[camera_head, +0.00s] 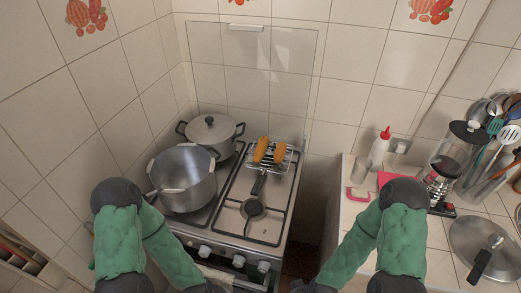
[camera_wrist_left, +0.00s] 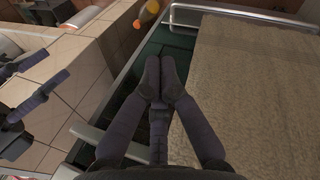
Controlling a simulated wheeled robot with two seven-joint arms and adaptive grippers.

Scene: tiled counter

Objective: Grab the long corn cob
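Two orange-yellow corn cobs lie side by side on a wire grill rack on the stove's back right burner in the head view. The left cob (camera_head: 261,149) looks slightly longer than the right cob (camera_head: 279,153), but the difference is small. The rack's dark handle (camera_head: 259,184) points toward me. My left gripper (camera_wrist_left: 161,80) shows in the left wrist view with its fingertips together and nothing between them. It is low in front of the stove, well away from the cobs. My right arm ends at the head view's bottom edge and its gripper is cut off.
A large open pot (camera_head: 184,200) and a lidded pot (camera_head: 211,132) stand on the stove's left side. The front right burner (camera_head: 253,208) is empty.

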